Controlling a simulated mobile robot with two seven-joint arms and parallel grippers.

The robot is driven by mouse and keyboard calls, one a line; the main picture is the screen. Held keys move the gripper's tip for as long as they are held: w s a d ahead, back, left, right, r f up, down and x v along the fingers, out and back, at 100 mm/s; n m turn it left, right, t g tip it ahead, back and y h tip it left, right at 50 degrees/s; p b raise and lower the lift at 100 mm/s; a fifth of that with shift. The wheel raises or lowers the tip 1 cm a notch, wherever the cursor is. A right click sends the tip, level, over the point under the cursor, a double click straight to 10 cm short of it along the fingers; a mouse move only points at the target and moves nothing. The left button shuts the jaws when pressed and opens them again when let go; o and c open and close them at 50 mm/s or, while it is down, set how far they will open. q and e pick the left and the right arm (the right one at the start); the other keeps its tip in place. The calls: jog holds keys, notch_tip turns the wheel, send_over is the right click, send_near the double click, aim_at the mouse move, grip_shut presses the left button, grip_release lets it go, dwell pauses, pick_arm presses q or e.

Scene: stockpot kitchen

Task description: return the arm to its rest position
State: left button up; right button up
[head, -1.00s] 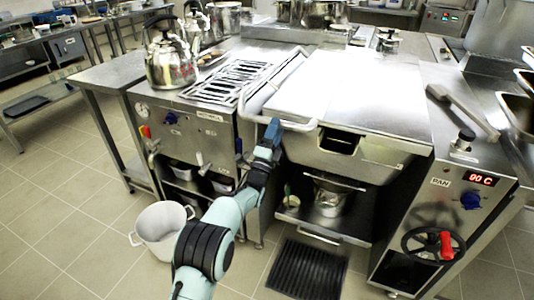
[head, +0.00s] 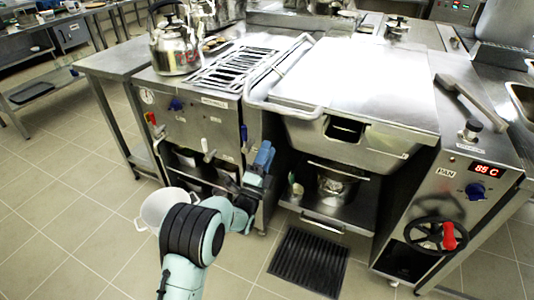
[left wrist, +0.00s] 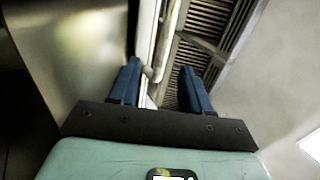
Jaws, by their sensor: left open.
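My left arm reaches in from the bottom of the head view. Its blue-fingered gripper (head: 262,157) points up in front of the cooker, just below the bar handle of the tilting pan (head: 352,143). In the left wrist view the two blue fingers (left wrist: 161,82) stand apart with nothing held between them. A pale rail and a dark slatted grating show beyond them. My right gripper is not in view.
The pan's closed lid (head: 350,80) lies behind the gripper. A white bucket (head: 160,208) stands on the floor behind my arm. A kettle (head: 176,48) stands on the left counter. A black floor grate (head: 308,263) lies in front. Open tiled floor is at left.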

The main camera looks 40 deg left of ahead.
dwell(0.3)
